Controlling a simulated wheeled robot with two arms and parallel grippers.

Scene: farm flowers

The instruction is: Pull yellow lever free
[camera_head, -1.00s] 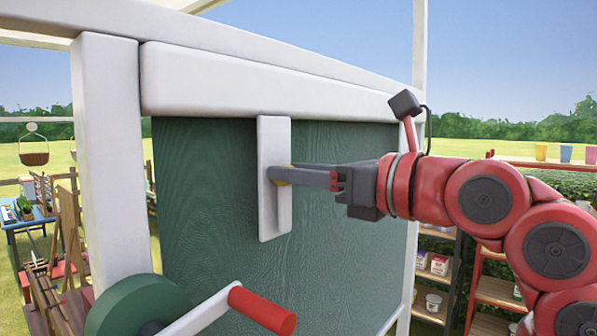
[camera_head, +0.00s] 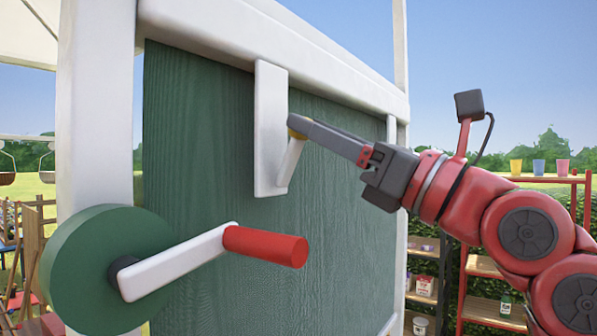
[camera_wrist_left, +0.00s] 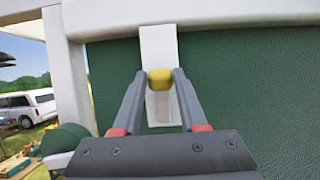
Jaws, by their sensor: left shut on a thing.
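The lever's yellow knob (camera_head: 296,134) sits at the end of a short white lever arm (camera_head: 289,162), which slants out from a white upright plate (camera_head: 268,115) on a green panel. My left gripper (camera_head: 297,123) comes in from the right in the head view, and its fingers are shut on the knob. In the left wrist view the yellow knob (camera_wrist_left: 160,79) is between the two grey fingertips, with the white plate (camera_wrist_left: 158,45) behind it. The fingers hide part of the knob in the head view. My right gripper is not in view.
A green wheel (camera_head: 95,268) with a white crank and red handle (camera_head: 266,246) juts out below left of the lever. A white frame post (camera_head: 95,110) borders the green panel (camera_head: 205,140). Shelves (camera_head: 424,285) stand at the right, behind my arm.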

